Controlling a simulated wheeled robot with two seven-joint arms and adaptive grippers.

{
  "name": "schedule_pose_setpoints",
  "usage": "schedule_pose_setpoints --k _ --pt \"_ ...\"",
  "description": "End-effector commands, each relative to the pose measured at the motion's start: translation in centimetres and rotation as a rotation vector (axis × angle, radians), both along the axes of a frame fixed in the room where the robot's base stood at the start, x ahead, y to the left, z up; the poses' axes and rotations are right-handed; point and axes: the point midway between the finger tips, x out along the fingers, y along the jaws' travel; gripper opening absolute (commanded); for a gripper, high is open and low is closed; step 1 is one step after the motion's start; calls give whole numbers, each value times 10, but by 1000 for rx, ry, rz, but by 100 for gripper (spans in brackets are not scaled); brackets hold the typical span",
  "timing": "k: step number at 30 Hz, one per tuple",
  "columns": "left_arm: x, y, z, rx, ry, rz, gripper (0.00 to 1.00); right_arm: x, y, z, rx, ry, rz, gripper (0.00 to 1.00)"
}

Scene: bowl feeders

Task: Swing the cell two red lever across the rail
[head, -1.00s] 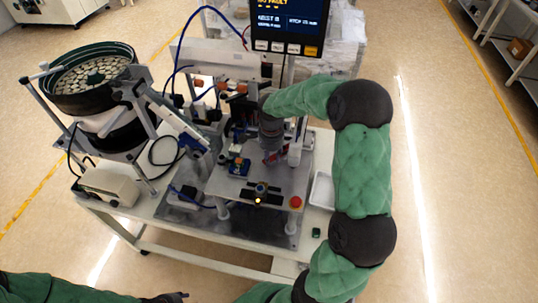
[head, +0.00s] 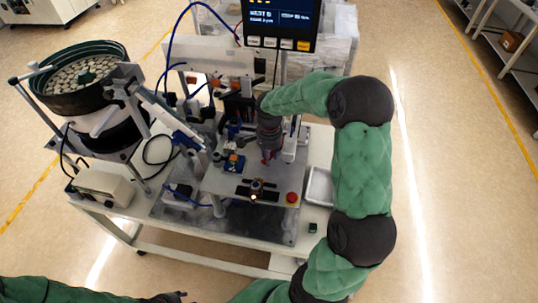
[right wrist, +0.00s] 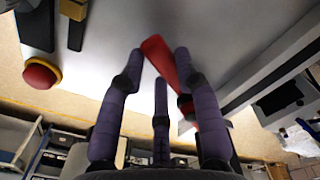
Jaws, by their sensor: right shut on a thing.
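The red lever (right wrist: 158,58) is a flat red bar in the right wrist view, its end between my right gripper's fingertips. A second red piece (right wrist: 212,135) shows behind the right finger; whether it is the same part I cannot tell. My right gripper (right wrist: 155,68) is shut on the lever, with purple-grey fingers on both sides. In the head view my right gripper (head: 268,153) points down over the machine plate, with a little red (head: 268,159) at its tips. A pale rail (right wrist: 262,75) runs slantwise right of the lever. My left gripper (head: 168,297) is at the bottom edge, too small to read.
A blue part (head: 234,162) stands left of the gripper. A white tray (head: 319,186) lies to the right; a bowl feeder (head: 82,80) is at the left.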

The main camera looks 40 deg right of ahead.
Motion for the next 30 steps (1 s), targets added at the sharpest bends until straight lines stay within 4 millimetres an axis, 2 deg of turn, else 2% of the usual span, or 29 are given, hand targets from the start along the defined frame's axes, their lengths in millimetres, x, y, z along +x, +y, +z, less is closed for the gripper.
schedule_pose_setpoints --k 1,2,4,17,20,30 --pt "0 0 0 0 0 0 40 1 -1 1 -2 -2 -1 0" --pt "0 0 0 0 0 0 40 1 -1 1 -1 -3 -1 35" --pt "0 0 0 0 0 0 40 1 -1 1 -2 -2 -1 55" --pt "0 0 0 0 0 0 40 1 0 5 -1 -3 -1 57" --pt "0 0 0 0 0 0 40 1 -1 17 -1 -4 -1 57" --pt "0 0 0 0 0 0 40 1 -1 82 -1 -5 -2 57"
